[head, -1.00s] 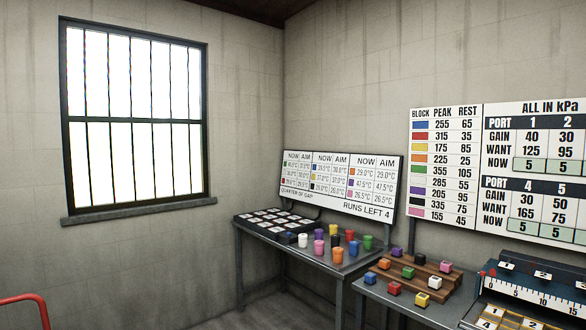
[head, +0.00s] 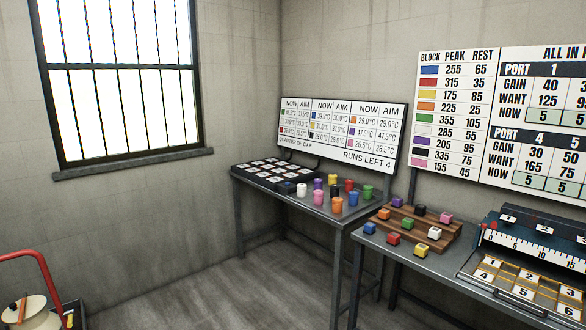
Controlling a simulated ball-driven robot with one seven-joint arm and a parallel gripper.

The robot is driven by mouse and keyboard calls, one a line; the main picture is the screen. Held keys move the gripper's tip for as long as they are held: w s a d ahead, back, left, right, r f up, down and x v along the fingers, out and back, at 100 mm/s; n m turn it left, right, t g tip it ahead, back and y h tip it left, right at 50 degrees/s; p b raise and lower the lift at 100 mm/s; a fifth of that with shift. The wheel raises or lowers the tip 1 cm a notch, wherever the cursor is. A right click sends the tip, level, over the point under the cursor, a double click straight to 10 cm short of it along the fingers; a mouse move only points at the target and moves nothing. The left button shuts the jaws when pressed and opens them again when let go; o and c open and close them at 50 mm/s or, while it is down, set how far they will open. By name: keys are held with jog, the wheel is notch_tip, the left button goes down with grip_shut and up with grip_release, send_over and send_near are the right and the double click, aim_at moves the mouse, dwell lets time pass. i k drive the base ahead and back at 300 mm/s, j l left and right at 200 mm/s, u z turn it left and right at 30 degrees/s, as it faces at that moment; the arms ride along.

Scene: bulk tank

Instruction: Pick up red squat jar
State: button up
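A small red jar (head: 350,185) stands upright at the back of a group of coloured jars on the far grey table (head: 344,224). A blue jar (head: 352,198) in front hides part of its lower side. A black jar (head: 334,190) stands to its left and a green jar (head: 368,191) to its right. The red jar is too small in view to tell its shape well. My gripper is not in view.
White, purple, pink and orange jars (head: 337,203) share that table with a dark gridded tray (head: 262,173). A nearer bench holds coloured blocks on a wooden stand (head: 448,238) and a gauge panel. A red rail (head: 38,262) is lower left. Floor (head: 220,285) between is clear.

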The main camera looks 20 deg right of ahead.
aim_at(349, 184)
jog(key=i+z, duration=0.4)
jog(key=i, duration=3.3)
